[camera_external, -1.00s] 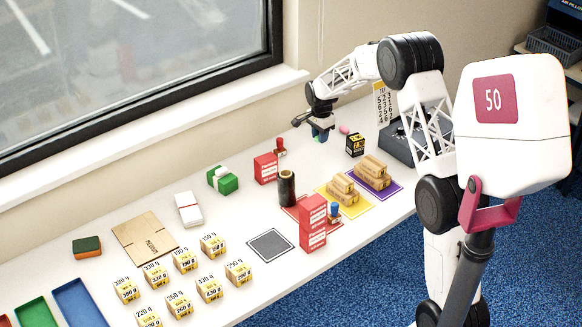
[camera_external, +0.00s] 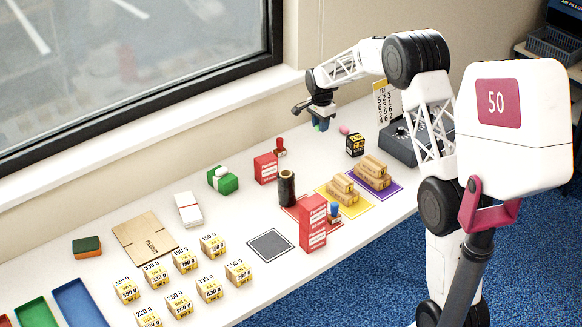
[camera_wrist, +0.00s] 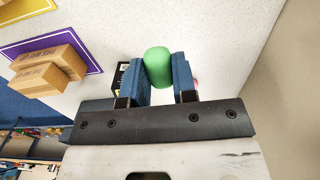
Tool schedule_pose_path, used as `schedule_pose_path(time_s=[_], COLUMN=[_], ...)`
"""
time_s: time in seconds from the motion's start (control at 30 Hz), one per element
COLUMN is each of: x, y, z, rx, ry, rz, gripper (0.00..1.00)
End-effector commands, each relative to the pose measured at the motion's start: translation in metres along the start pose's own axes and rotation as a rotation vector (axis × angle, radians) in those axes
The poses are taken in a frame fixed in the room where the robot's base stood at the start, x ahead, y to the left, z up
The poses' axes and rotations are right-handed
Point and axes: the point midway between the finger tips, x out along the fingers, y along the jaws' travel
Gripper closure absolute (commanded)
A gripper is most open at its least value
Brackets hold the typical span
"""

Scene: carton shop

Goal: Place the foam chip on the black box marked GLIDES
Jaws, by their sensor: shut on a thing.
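A green foam chip (camera_wrist: 158,67) is held between the two blue fingers of my gripper (camera_wrist: 160,85) in the wrist view. In the external view my gripper (camera_external: 320,124) is raised above the far end of the table, left of the black box; the chip is hardly visible there. The black box (camera_external: 355,145) with yellow lettering stands upright on the table; its words are too small to read. In the wrist view the black box (camera_wrist: 120,76) is partly hidden behind the left finger.
A pink piece (camera_external: 344,130) lies beside the black box. A dark grey device (camera_external: 404,143) stands to its right. Tan packs (camera_external: 372,168) sit on purple and yellow mats nearer the front. A red box (camera_external: 265,168) and red-handled stamp (camera_external: 280,146) stand to the left.

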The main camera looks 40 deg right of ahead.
Motion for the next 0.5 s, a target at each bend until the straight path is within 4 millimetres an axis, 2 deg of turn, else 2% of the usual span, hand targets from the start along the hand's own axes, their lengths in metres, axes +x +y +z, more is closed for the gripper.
schedule_pose_path(time_s=[0.27, 0.5], x=[-0.001, -0.007], y=[0.006, 0.033], z=[-0.002, -0.009], rx=[0.001, 0.003], ry=[0.0, 0.0], rz=[0.0, -0.001], gripper=[0.96, 0.96])
